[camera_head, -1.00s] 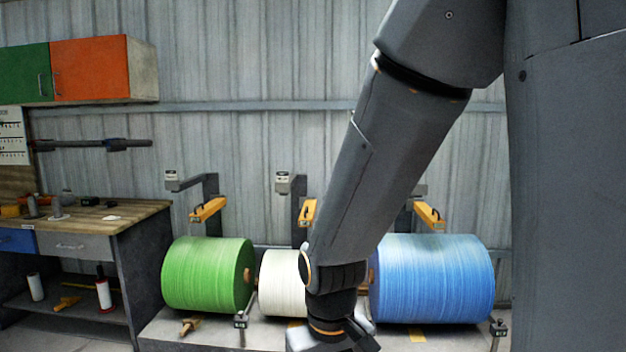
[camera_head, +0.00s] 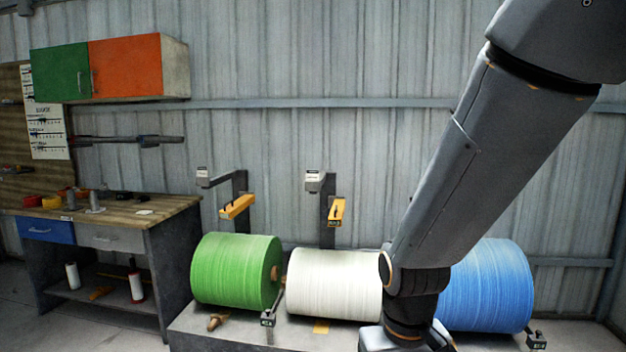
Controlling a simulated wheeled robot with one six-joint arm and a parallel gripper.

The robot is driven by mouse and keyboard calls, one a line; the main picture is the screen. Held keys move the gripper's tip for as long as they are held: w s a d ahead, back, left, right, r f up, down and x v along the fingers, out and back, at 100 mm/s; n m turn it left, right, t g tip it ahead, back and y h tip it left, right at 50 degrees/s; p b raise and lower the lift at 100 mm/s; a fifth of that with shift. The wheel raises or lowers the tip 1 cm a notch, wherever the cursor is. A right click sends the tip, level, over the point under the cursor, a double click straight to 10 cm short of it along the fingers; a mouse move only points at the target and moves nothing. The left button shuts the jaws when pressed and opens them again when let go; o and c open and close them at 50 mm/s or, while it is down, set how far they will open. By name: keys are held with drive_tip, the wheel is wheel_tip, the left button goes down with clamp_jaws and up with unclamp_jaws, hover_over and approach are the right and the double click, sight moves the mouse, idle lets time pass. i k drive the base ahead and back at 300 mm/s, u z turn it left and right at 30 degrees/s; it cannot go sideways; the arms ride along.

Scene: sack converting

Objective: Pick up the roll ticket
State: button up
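No object is clearly recognisable as the roll ticket. A small pale flat piece (camera_head: 144,212) lies on the workbench top, and a small orange-yellow flat piece (camera_head: 321,326) lies on the stand in front of the white roll; I cannot tell whether either is the ticket. My gripper (camera_head: 408,345) is at the bottom edge, in front of the white roll (camera_head: 335,284) and blue roll (camera_head: 495,285). Its fingertips are cut off by the frame, so its opening and anything in it are hidden. My forearm covers part of the blue roll.
A green roll (camera_head: 235,271) lies left of the white roll on the low grey stand (camera_head: 215,338). The wooden workbench (camera_head: 120,218) stands left, below a green and orange cabinet (camera_head: 125,68). A metal wall closes the back.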

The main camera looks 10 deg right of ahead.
sight(311, 175)
drive_tip(key=u, duration=0.3)
drive_tip(key=i, duration=1.65)
drive_tip(key=z, duration=0.1)
